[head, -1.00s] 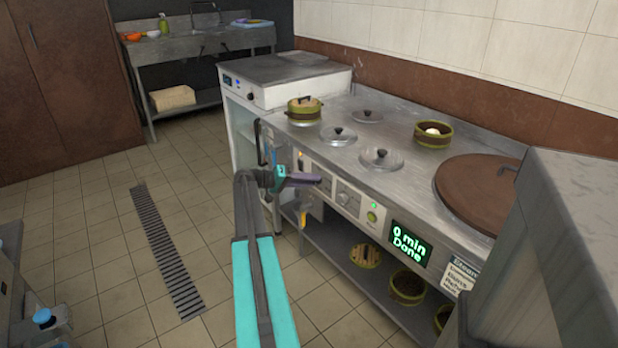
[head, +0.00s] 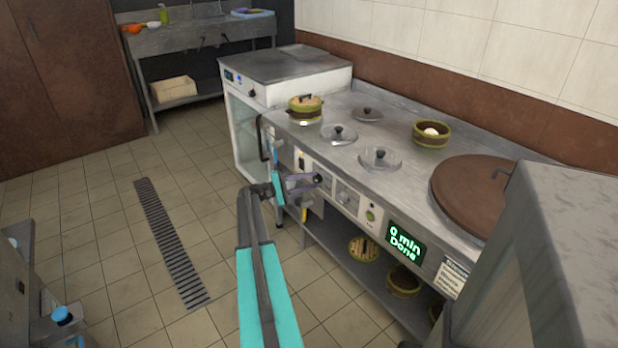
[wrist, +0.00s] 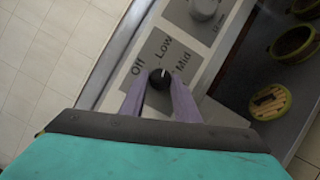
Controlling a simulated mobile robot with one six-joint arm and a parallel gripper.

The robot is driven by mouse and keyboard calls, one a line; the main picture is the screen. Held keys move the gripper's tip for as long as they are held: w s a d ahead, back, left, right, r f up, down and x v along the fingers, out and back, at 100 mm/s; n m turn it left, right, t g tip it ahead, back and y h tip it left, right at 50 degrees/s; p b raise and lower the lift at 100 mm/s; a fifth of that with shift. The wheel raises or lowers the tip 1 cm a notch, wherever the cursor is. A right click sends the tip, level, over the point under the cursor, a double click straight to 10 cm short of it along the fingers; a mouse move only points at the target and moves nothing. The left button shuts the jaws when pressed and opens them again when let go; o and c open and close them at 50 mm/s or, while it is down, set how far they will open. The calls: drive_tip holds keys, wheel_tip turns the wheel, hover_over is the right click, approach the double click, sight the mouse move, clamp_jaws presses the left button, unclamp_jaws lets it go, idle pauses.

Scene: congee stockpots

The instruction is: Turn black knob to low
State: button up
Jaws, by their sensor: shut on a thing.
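The black knob (wrist: 160,78) is on a grey plate of the stove's front panel, with the words Off, Low and Mid around it in the wrist view. A pale mark on the knob points roughly at Low. My gripper (wrist: 159,84) is shut on the knob, with one purple finger on each side of it. In the head view my gripper (head: 312,181) reaches the panel from the left, and the black knob (head: 318,180) shows at its fingertips.
A larger grey knob (head: 345,198) is beside it on the panel. A lit display (head: 405,244) reads 0 min Done. Steamer baskets (head: 404,282) sit on the shelf below. Small round lids (head: 380,158) and a big brown lid (head: 474,197) are on the stove top.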

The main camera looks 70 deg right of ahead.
drive_tip(key=n+h+p, duration=0.1)
drive_tip(key=n, duration=0.2)
drive_tip(key=shift+d+n+h+p, duration=0.1)
drive_tip(key=shift+n+h+p, duration=0.2)
drive_tip(key=shift+n, duration=0.1)
drive_tip(key=o, duration=0.9)
drive_tip(key=shift+c, duration=0.2)
drive_tip(key=shift+o, duration=0.9)
drive_tip(key=shift+f, duration=0.1)
drive_tip(key=v, duration=1.3)
drive_tip(key=shift+w+f, duration=0.3)
drive_tip(key=shift+w, duration=0.05)
